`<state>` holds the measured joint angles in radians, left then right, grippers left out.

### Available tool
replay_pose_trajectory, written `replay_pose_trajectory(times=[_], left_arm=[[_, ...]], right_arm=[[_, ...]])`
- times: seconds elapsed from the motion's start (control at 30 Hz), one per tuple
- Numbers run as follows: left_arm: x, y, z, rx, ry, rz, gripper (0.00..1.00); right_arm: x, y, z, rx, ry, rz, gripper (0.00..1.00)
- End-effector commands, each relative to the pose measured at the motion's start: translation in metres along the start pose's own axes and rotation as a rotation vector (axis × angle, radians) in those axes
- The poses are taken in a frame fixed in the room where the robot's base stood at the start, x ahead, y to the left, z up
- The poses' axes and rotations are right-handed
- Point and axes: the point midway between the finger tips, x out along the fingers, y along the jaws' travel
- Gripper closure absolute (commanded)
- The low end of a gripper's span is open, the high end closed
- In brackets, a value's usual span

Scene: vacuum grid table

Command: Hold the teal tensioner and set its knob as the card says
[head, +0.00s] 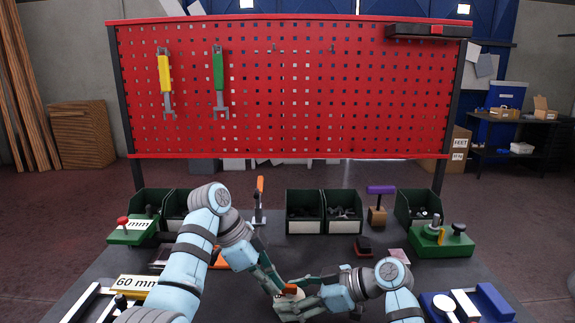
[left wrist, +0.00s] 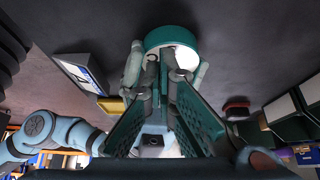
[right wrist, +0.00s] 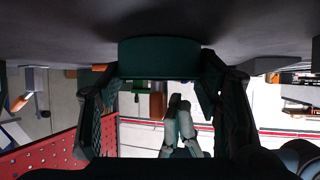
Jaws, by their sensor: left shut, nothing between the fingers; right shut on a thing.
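The teal tensioner shows in the left wrist view as a round teal body (left wrist: 160,36) with a pale face. In the right wrist view it is a teal block (right wrist: 158,57) between the fingers of my right gripper (right wrist: 160,80), which is shut on it. My left gripper (left wrist: 165,78) is shut and empty, its fingertips close in front of the tensioner; I cannot tell whether they touch. In the head view the left gripper (head: 274,284) and right gripper (head: 308,284) meet at the front middle, largely hiding the tensioner. The knob's setting is not readable.
A yellow "60 mm" sign (head: 132,284) lies at front left. A small pale card (head: 398,255) stands at right, unreadable. A black-and-red block (head: 363,246), green bins (head: 342,212) and a green fixture (head: 440,241) stand behind. A red pegboard (head: 290,90) closes the back.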

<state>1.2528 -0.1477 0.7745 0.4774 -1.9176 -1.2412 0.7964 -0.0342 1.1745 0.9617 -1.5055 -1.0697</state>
Motion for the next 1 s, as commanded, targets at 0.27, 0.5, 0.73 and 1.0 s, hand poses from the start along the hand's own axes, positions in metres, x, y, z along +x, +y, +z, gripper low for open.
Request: replay_pose_trajectory(times=[0.27, 0.5, 0.73, 1.0], left_arm=[[-0.003, 0.002, 0.005, 0.002, 0.003, -0.002, 1.00], [-0.030, 0.002, -0.009, 0.002, 0.002, -0.003, 1.00], [-0.055, 0.002, -0.023, 0.001, 0.002, -0.001, 1.00], [-0.058, 0.002, -0.025, 0.002, 0.002, -0.001, 1.00]], right_arm=[[0.001, -0.001, -0.001, -0.001, 0.002, -0.004, 0.57], [0.001, -0.001, -0.001, 0.000, 0.002, -0.003, 0.57], [0.001, -0.001, 0.000, 0.000, 0.001, -0.003, 0.57], [0.001, -0.001, 0.000, 0.000, 0.001, -0.003, 0.57]])
